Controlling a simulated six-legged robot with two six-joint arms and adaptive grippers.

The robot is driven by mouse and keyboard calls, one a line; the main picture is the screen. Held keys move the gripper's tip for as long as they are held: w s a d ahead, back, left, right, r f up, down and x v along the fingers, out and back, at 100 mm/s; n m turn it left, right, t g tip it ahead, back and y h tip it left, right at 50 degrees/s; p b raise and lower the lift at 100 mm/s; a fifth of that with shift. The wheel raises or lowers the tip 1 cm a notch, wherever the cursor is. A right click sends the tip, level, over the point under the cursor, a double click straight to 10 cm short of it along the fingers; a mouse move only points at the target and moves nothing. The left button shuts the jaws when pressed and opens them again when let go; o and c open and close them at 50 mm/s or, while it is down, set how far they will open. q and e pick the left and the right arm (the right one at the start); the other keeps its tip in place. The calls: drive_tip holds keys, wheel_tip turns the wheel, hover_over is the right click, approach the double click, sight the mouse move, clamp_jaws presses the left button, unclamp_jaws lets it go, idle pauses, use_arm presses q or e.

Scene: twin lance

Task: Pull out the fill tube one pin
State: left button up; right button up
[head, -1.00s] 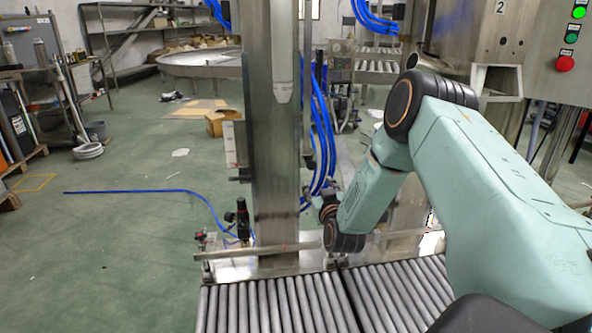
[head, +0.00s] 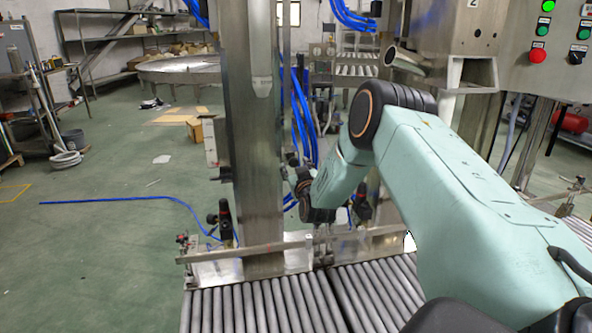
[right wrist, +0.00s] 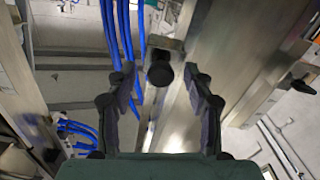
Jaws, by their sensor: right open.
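A round black knob (right wrist: 160,73), apparently the pin, sticks out of a small metal block (right wrist: 164,46) in the right wrist view. My right gripper (right wrist: 162,84) is open, with one dark finger on each side of the knob. I see no contact between fingers and knob. In the head view my right gripper (head: 298,178) is small and partly hidden beside the steel column (head: 250,180). The knob cannot be made out there. A metal fill tube (head: 262,65) hangs in front of the column, tip down. My left gripper is not in view.
Blue hoses (head: 300,115) run behind the column and also pass close to the left finger in the right wrist view (right wrist: 128,40). A roller conveyor (head: 300,300) lies below. A control box with buttons (head: 555,60) stands at upper right. Green floor at left is mostly free.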

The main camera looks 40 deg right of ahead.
drive_tip(key=shift+a, duration=0.1)
drive_tip(key=shift+r, duration=0.1)
drive_tip(key=shift+c, duration=0.5)
clamp_jaws()
